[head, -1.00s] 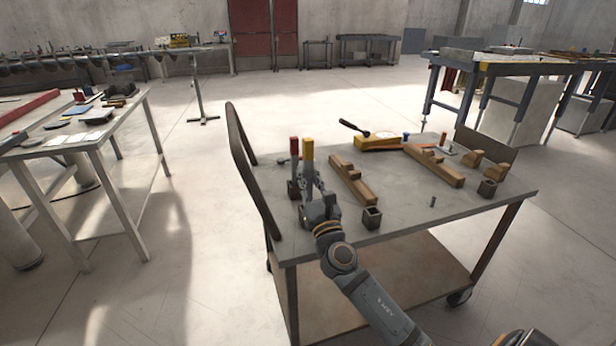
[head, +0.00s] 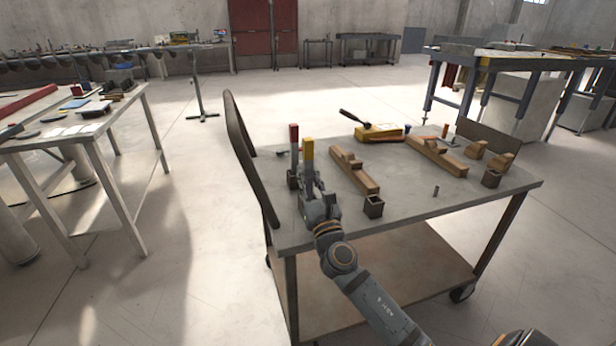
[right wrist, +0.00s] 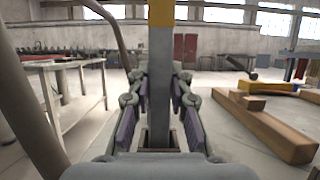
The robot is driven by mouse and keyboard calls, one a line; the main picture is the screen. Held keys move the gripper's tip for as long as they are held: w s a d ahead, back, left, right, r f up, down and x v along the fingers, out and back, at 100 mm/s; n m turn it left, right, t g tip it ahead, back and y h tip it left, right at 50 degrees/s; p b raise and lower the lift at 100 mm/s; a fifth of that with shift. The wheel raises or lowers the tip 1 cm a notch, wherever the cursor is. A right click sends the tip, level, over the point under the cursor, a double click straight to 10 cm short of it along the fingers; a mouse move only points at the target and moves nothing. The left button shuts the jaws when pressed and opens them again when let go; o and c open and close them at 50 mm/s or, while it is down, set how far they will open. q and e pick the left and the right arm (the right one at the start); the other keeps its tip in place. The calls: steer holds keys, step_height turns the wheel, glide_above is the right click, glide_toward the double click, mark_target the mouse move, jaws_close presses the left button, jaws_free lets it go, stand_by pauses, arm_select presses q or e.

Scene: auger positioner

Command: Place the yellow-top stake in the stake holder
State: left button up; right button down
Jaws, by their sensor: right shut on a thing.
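The yellow-top stake (head: 308,156) is grey with a yellow upper end and stands roughly upright. My right gripper (head: 313,190) is shut on its lower part. In the right wrist view the stake (right wrist: 161,70) rises between the purple-padded fingers (right wrist: 160,105). A dark square-edged shape (right wrist: 157,138) shows around its lower end there; I cannot tell whether the stake is inside it. The red-top stake (head: 294,150) stands just left, in a dark square holder (head: 292,180). An open, empty holder (head: 373,207) stands to the right of the gripper. My left gripper is not in view.
The grey cart top (head: 420,207) carries stepped wooden blocks (head: 352,170), which also show in the right wrist view (right wrist: 265,125). Another dark holder (head: 491,180) stands at the right. A curved handle (head: 245,150) rises along the cart's left edge.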

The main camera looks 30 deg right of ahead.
steer(key=shift+f+b, duration=0.55)
steer(key=shift+b, duration=0.05)
steer(key=c, duration=1.1)
jaws_free()
steer(key=shift+c, duration=0.2)
steer(key=v, duration=1.2)
